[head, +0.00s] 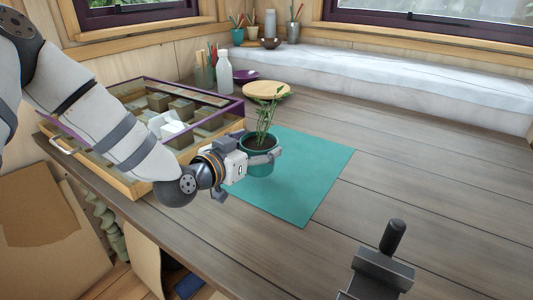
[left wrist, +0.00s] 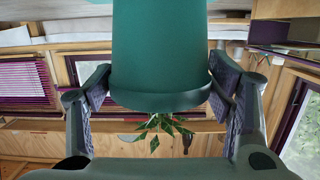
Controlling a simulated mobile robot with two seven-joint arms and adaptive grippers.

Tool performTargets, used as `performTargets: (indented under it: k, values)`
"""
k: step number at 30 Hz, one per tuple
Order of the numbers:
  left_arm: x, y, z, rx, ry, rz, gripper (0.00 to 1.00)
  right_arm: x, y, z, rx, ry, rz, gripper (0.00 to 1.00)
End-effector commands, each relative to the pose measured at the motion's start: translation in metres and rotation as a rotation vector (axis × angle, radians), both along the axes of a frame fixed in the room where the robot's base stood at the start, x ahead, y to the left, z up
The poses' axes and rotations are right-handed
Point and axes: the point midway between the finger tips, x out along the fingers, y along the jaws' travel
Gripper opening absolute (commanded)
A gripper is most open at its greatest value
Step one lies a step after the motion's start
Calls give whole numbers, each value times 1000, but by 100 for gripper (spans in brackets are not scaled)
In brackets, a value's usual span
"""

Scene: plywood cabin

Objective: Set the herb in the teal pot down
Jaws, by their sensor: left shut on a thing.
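The herb (head: 263,122) stands upright in the teal pot (head: 259,166), with thin green stems rising above the rim. My left gripper (head: 264,157) is shut around the upper part of the pot. The pot is over the left part of a flat teal mat (head: 310,175) on the table; I cannot tell for certain whether its base touches. In the left wrist view the pot (left wrist: 160,45) appears upside down between the two fingers, with the herb's leaves (left wrist: 163,127) beyond its rim.
A purple-rimmed display case (head: 192,86) lies left of the mat, under my left arm. A round wooden board (head: 266,89), a purple bowl (head: 245,75) and a white bottle (head: 224,75) stand behind. The wooden table (head: 430,165) is clear right of the mat.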

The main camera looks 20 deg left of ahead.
Motion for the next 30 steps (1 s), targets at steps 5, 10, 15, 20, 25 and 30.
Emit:
performTargets:
  k: [5,10,15,20,25,30]
  values:
    - [0,0,-38,1,15,0,28,-20,0,-21,-1,69,2,43]
    - [0,0,-31,1,9,0,28,-17,0,-18,0,60,2,43]
    - [0,0,-35,0,10,0,82,-18,0,-19,0,61,2,43]
    - [0,0,-34,0,9,0,93,-18,0,-19,0,61,2,43]
    - [0,0,-34,0,9,0,93,-18,0,-19,0,61,2,43]
    - [-11,2,-25,1,6,0,93,-12,0,-13,-1,43,2,43]
